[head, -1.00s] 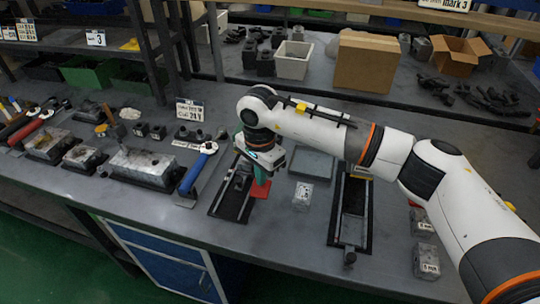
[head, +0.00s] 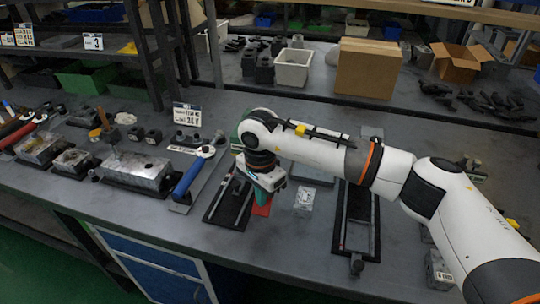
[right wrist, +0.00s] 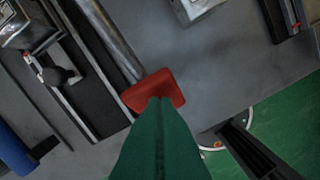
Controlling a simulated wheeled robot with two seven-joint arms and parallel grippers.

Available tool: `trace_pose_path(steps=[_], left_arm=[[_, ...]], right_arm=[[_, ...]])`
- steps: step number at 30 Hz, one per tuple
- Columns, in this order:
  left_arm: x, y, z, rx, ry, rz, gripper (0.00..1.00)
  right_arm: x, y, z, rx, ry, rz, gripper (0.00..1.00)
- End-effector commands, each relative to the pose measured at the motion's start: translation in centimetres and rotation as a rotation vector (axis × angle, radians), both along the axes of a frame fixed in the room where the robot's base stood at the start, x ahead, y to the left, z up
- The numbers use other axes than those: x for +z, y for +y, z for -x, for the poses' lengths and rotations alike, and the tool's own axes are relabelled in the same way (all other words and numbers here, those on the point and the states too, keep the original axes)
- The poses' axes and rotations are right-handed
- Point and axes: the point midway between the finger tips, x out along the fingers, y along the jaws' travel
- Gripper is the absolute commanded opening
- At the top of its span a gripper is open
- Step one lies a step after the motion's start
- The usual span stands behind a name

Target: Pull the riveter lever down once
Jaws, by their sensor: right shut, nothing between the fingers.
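A black-based fixture with long metal rails (head: 225,205) lies on the bench, partly hidden by my right arm. In the right wrist view its rails (right wrist: 103,35) run beside a metal block with a dark rounded knob (right wrist: 58,76). I cannot tell for sure whether this knob belongs to the riveter lever. My right gripper (head: 263,203) is shut, pointing down at the fixture's right side. Its green fingers show in the right wrist view (right wrist: 158,110), with a red piece at their tip. Contact with the fixture is unclear. My left gripper is not in view.
A blue-handled tool (head: 188,176) and metal blocks (head: 137,170) lie to the left. A small clear block (head: 304,200) stands right of the gripper, before a second railed fixture (head: 345,236). Cardboard boxes (head: 368,68) stand at the back. The bench's front edge is close.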

Motion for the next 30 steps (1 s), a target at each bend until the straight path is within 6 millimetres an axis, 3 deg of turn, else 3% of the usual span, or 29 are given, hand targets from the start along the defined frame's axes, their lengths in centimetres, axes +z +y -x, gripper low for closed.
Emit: trace_pose_path(steps=[5,30], left_arm=[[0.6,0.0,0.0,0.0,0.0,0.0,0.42],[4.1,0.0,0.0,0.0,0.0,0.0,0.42]], right_arm=[[1.0,0.0,0.0,0.0,0.001,0.001,0.0],[9.6,-0.1,0.0,-0.002,-0.001,0.001,0.0]])
